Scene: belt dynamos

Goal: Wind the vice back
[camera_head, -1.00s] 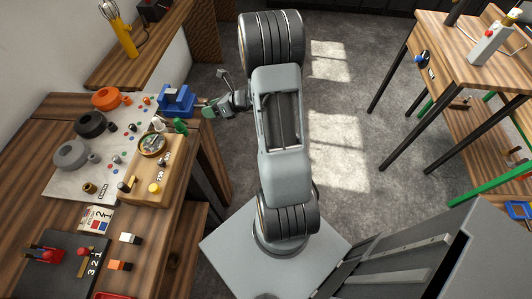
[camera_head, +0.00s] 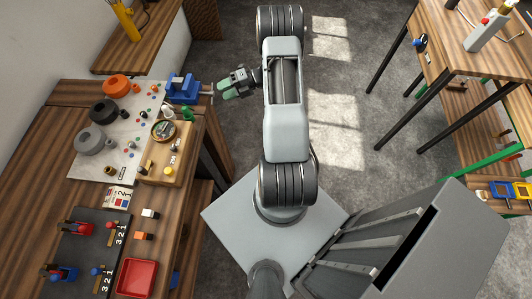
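The blue vice (camera_head: 183,89) stands at the far right corner of the wooden workbench (camera_head: 70,92). A thin grey part, apparently its screw or handle, sticks out from its right side toward the floor gap. My gripper (camera_head: 227,92) hangs in the air to the right of the vice, past the bench edge. Its green fingertips point left toward the vice, apart from its body. The view is too small to tell whether the fingers are open or shut, and I see nothing clearly between them.
A wooden board (camera_head: 166,160) with small parts lies near the vice. Orange (camera_head: 117,84), black (camera_head: 103,111) and grey (camera_head: 89,141) round pieces sit on a light mat. A red tray (camera_head: 137,278) is at the front.

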